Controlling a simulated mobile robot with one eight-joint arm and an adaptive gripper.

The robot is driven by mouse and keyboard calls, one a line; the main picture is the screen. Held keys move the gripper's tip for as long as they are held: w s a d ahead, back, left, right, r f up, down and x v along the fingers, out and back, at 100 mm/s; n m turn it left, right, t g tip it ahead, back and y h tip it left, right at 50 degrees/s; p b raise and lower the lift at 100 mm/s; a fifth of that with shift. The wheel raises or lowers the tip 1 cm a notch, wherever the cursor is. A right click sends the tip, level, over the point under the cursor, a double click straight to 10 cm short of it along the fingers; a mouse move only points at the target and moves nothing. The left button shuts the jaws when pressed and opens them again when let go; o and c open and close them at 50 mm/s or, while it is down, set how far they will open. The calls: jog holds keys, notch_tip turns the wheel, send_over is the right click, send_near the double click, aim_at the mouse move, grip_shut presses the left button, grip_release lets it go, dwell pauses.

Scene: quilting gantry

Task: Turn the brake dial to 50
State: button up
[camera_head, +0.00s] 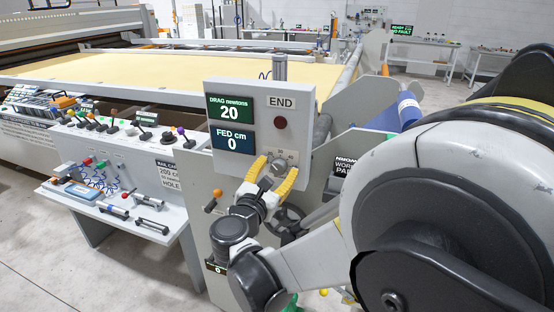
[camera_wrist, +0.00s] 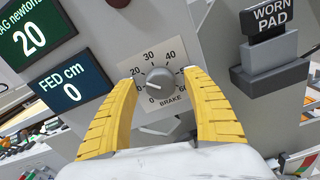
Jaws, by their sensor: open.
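The brake dial (camera_wrist: 160,83) is a round grey knob on a light plate marked BRAKE, with a scale running from 0 to 60. Its pale pointer mark seems to lie toward the left side, but I cannot read it exactly. My gripper (camera_wrist: 160,78) is open, with one yellow finger on each side of the dial. The right finger seems to cover the 50 mark. In the head view the dial (camera_head: 280,166) is partly hidden between the fingers of my gripper (camera_head: 277,171). Contact with the knob cannot be told. The drag display (camera_head: 230,108) reads 20 newtons.
The FED cm display (camera_head: 235,140) reads 0. A dark red button (camera_head: 280,123) sits under the END label. A worn pad holder (camera_wrist: 275,60) stands out at the right of the dial. A handwheel (camera_head: 290,222) is below the panel. A bench with tools (camera_head: 120,210) stands at left.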

jog(key=shift+w+d, duration=0.1)
jog(key=shift+w, duration=0.15)
jog(key=c, duration=1.2)
jog(key=shift+o, duration=0.2)
jog(key=shift+m, duration=0.3)
